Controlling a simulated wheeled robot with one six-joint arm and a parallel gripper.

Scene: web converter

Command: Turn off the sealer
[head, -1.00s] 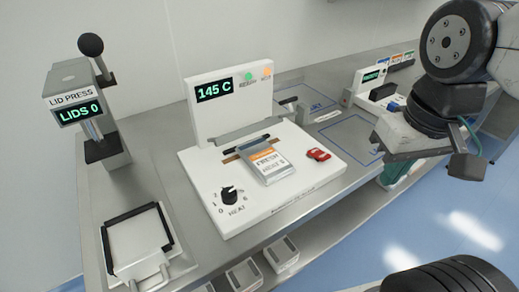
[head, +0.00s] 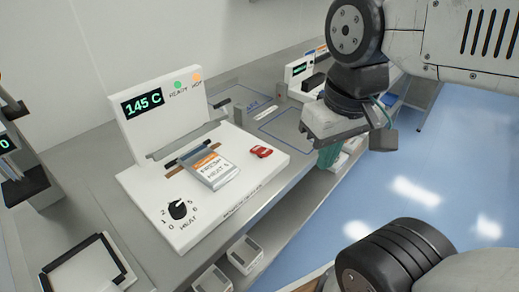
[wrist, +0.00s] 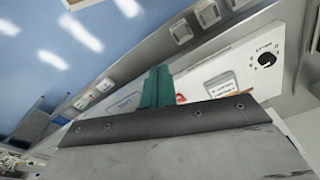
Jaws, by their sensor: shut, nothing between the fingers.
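The sealer (head: 130,180) is a white machine on the bench at left centre in the head view. Its display (head: 143,102) reads 145 C, with a green READY light (head: 178,84) and an orange HOT light (head: 196,77). A red switch (head: 261,152) sits on its right side, and a black HEAT knob (head: 179,209) on its front left. A printed pouch (head: 212,168) lies at its slot. My gripper (head: 328,156), with teal fingers, is shut and empty, right of the sealer and apart from it. The knob also shows in the wrist view (wrist: 266,59).
A lid press (head: 28,190) stands at the far left, with a framed plate (head: 85,272) in front. Small grey bins (head: 244,254) sit below the bench edge. Another white device (head: 300,75) stands further back. Blue floor (head: 450,170) is open at right.

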